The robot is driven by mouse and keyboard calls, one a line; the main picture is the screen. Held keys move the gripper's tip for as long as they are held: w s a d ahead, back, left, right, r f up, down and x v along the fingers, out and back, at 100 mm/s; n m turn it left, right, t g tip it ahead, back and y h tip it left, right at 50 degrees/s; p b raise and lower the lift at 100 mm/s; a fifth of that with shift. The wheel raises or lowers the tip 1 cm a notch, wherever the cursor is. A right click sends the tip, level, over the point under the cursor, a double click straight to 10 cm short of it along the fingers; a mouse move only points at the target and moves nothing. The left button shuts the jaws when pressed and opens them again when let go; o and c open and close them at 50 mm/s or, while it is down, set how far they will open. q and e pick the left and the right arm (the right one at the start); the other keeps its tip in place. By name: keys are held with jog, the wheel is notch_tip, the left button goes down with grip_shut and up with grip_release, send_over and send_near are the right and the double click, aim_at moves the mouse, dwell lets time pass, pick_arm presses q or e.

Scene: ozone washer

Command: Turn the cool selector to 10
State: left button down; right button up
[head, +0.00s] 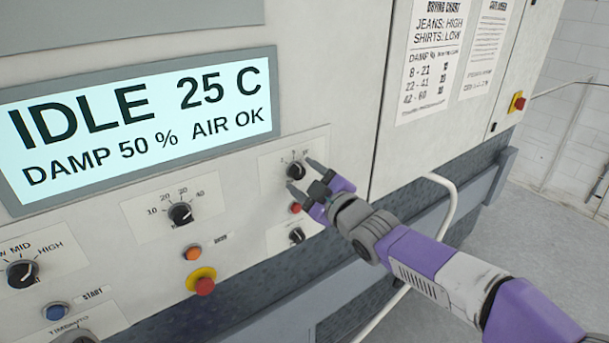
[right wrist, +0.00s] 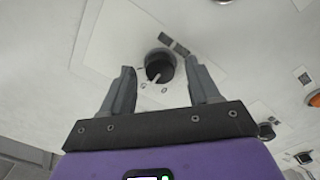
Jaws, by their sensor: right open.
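A round black selector knob (head: 296,171) with a light pointer sits on a pale plate on the machine's panel. Small marks lie above it, too small to read surely; I take it for the cool selector. My right gripper (head: 305,176) is open right at this knob, its dark fingers partly covering the plate. In the right wrist view the knob (right wrist: 159,66) lies between the two spread fingertips (right wrist: 161,70), with a gap visible on each side. Its light pointer slants to the lower left there. My left gripper is not in view.
A red button (head: 295,208) and another black knob (head: 297,235) sit below the gripper. To the left are a dial marked 10 to 40 (head: 180,213), an orange button (head: 192,253) and a red-yellow stop button (head: 203,281). The display (head: 140,125) reads IDLE 25 C. A white rail (head: 440,225) runs at right.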

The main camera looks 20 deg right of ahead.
jog(key=shift+w+a, duration=0.1)
jog(key=shift+w, duration=0.1)
jog(key=c, duration=1)
jog(key=shift+c, duration=0.2)
jog(key=shift+m, duration=0.4)
jog(key=m, duration=0.2)
jog(key=shift+m, duration=0.4)
jog(key=shift+m+p, duration=0.7)
jog(key=shift+m, duration=1.5)
